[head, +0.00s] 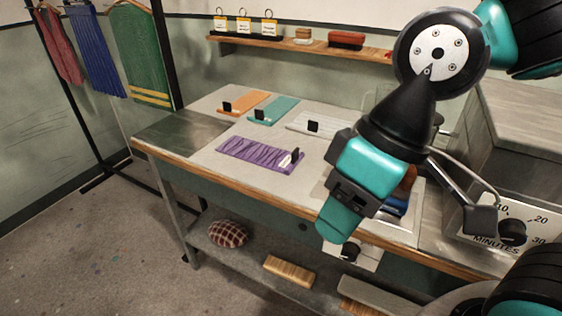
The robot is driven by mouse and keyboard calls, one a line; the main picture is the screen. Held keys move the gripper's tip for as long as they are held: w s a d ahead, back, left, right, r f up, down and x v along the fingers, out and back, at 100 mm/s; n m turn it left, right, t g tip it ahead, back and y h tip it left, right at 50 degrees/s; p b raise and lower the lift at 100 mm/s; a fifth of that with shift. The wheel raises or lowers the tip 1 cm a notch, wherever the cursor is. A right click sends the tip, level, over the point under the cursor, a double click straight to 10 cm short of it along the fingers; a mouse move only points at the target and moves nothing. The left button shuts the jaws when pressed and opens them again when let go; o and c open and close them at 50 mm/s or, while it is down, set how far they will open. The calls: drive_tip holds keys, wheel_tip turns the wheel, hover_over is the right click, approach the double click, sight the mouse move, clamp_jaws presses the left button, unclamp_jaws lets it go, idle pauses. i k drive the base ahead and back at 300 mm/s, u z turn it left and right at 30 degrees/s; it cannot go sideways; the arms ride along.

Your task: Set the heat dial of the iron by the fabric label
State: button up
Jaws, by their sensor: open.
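My gripper (334,222), at the teal end of my arm, hangs in front of the worktable's right part. It is open and I see nothing held; its fingertips are hard to make out. Behind it, a brown and dark blue thing (397,206), maybe the iron, stands on a pale plate and is mostly hidden. A white panel with a black knob (350,253) shows below the table's front edge, partly covered by my gripper. I cannot tell whether it is the heat dial. A purple wrinkled cloth (250,152) lies on the table with a small white label (286,161), too small to read.
Orange (243,103), teal (271,111) and white (305,122) cloths with black clips lie farther back. A minutes dial (512,232) is at right beside a grey curved handle. A shelf (300,48) holds tags and boxes. Garments hang at left.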

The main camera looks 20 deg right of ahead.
sight(350, 251)
drive_tip(key=z, duration=0.05)
drive_tip(key=k, duration=0.5)
drive_tip(key=z, duration=3.75)
drive_tip(key=k, duration=1.5)
drive_tip(key=u, duration=1.75)
